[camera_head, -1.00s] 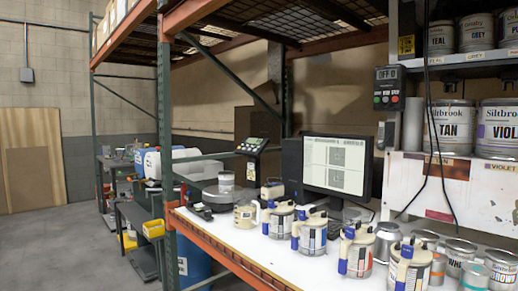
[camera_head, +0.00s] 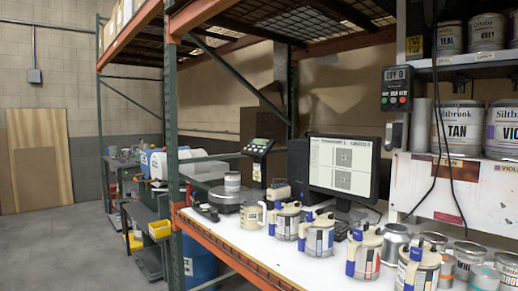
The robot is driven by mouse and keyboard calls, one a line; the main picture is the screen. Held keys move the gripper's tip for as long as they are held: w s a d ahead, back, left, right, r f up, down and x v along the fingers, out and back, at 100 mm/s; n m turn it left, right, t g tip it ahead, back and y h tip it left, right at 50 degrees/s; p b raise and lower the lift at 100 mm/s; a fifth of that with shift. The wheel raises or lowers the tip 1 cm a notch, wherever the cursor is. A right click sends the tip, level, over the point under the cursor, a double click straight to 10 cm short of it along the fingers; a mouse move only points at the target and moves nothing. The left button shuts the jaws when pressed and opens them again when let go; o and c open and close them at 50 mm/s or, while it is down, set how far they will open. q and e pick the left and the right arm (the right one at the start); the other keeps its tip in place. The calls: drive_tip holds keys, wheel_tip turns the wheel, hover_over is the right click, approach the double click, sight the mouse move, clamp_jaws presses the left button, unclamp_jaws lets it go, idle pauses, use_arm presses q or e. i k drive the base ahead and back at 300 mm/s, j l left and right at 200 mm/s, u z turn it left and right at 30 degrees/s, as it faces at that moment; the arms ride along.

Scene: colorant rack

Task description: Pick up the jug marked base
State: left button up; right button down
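Several pale jugs with blue parts stand in a row along the white bench (camera_head: 215,226). They include one jug (camera_head: 285,222) in front of the computer, one (camera_head: 317,235) to its right, one (camera_head: 364,254) further right and one (camera_head: 417,268) nearest the camera. A smaller cream jug (camera_head: 250,215) with a handle on its right stands at the row's left end, with dark lettering too small to read surely. I cannot tell which jug is marked base. Neither of my grippers is in view.
A can (camera_head: 232,184) stands on a round scale (camera_head: 226,195) behind the cream jug. A monitor (camera_head: 342,165) stands behind the row. Metal cans (camera_head: 391,243) crowd the bench's right side. A green rack post (camera_head: 172,150) rises at its left. Open floor (camera_head: 60,250) lies further left.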

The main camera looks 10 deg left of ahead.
sight(253, 209)
drive_tip(key=i+j+u, duration=0.1)
drive_tip(key=i, duration=0.25)
drive_tip(key=i+j+u, duration=0.15)
drive_tip(key=i+j, duration=0.15)
drive_tip(key=i+j+u, duration=0.1)
drive_tip(key=i, duration=0.4)
drive_tip(key=j+z, duration=0.2)
